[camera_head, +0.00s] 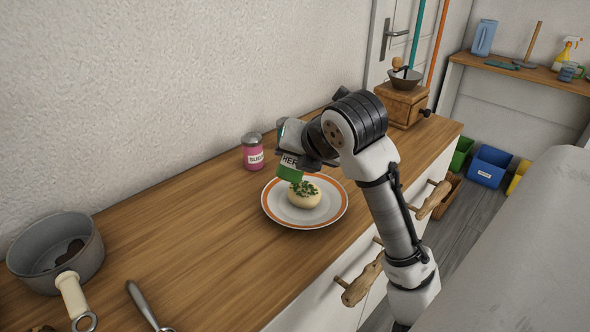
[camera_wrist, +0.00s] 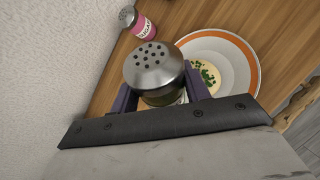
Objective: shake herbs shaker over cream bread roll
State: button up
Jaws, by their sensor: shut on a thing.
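The cream bread roll (camera_head: 304,199) lies on a white plate with an orange rim (camera_head: 272,212). Green flecks of herbs are on top of the roll. My gripper (camera_head: 291,160) is shut on the green herbs shaker (camera_head: 289,172) and holds it above the plate, at the roll's back left. In the wrist view the shaker's perforated metal lid (camera_wrist: 154,66) shows between the two fingers, and the roll (camera_wrist: 206,77) is partly visible behind it. Part of the shaker is hidden by my gripper.
A grey pot (camera_head: 58,250) stands at the left. A coffee grinder (camera_head: 402,103) stands at the right end.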

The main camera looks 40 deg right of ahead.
jog(key=h+b, duration=0.1)
jog(key=b, duration=0.1)
jog(key=d+n+t+h+b, duration=0.1)
jog(key=b, duration=0.2)
jog(key=n+h+b, duration=0.1)
jog(key=b, duration=0.1)
jog(key=shift+w+d+r+t+h+b, duration=0.15)
jog(key=shift+d+t+h+b, duration=0.15)
jog(key=shift+b, duration=0.05)
jog(key=shift+d+r+n+h+b, duration=0.25)
jog(key=shift+n+h+b, duration=0.2)
jog(key=shift+b, duration=0.25)
jog(key=shift+r, duration=0.1)
jog(key=shift+a, duration=0.1)
